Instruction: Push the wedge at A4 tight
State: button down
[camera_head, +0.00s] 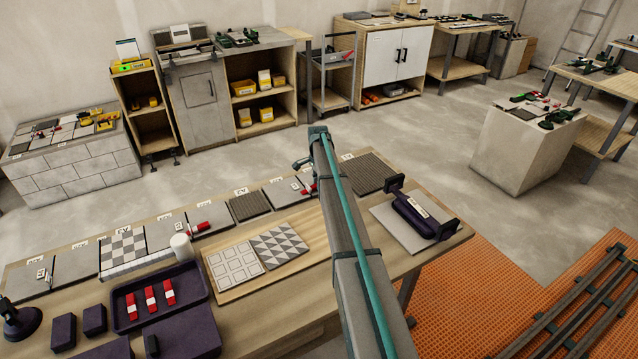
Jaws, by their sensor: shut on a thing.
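A row of tiles lies along the far edge of the wooden bench (330,212), with small white labels too small to read surely, so I cannot tell which spot is A4. One red wedge (201,227) lies at a tile joint left of centre. Another red piece (306,189) shows beside a grey tile (283,191), close to my arm and partly hidden by it. My arm rises from the bottom centre and bends over the row near that piece. My gripper's fingers are hidden behind the arm, and so is whatever they touch.
A dark tray (189,313) holds three red wedges (150,299) at the front left. Orange matting (480,285) covers the floor at right.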

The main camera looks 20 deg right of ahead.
jog(key=shift+a, duration=0.4)
dwell(0.6)
jog(key=c, duration=0.9)
grip_release()
jog(key=shift+c, duration=0.2)
jog(key=shift+r, duration=0.1)
